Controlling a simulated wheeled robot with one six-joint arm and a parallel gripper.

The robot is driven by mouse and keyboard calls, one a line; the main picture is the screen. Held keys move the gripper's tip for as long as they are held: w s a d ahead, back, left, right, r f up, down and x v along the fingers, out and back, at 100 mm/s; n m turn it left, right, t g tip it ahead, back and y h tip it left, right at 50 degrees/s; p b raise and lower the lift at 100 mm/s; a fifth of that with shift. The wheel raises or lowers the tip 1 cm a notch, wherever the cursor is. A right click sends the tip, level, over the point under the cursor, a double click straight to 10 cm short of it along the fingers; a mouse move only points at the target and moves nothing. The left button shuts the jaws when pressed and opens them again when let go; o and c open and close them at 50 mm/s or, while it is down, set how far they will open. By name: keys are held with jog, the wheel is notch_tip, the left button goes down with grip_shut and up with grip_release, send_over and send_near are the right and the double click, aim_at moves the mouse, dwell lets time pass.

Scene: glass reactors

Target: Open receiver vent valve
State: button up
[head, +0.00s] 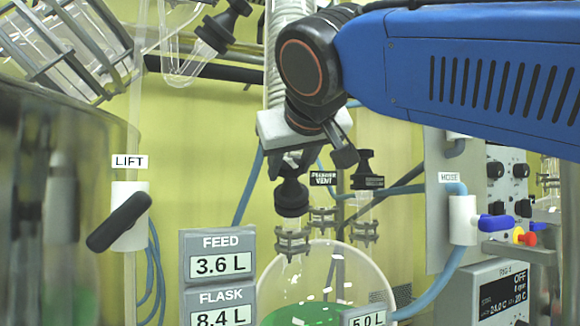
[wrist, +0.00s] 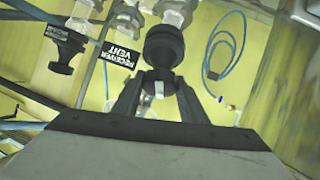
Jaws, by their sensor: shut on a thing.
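The receiver vent valve has a black knob (head: 291,197) on a glass neck above the round glass flask. The RECEIVER VENT label (head: 323,178) hangs just right of it. My gripper (head: 291,172) comes down from above and is shut on the knob's top. In the wrist view, both dark fingers (wrist: 161,84) close around the stem of the black knob (wrist: 163,46), and the label (wrist: 125,45) reads upside down beside it. Where the fingers touch is partly hidden. I cannot tell from the knob whether the valve is open.
A second black-capped valve (head: 366,165) with its own small label stands close on the right. The flask (head: 370,270) holds green liquid below. A LIFT handle (head: 120,220) is on the left. A HOSE valve (head: 490,222) and control panels are on the right. Blue hoses run behind.

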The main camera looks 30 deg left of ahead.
jog(key=n+g, duration=0.1)
jog(key=n, duration=0.2)
jog(key=n+g+y, duration=0.1)
jog(key=n, duration=0.1)
jog(key=shift+r+n+g, duration=0.1)
jog(key=shift+n+g, duration=0.3)
jog(key=n+g, duration=0.1)
jog(key=n, duration=0.2)
jog(key=n+g, duration=0.2)
jog(key=n, duration=0.1)
jog(key=shift+g, duration=0.3)
jog(key=o, duration=1.1)
jog(key=shift+c, duration=0.2)
jog(key=shift+s, duration=0.1)
jog(key=v, duration=1.7)
jog(key=shift+d, duration=0.25)
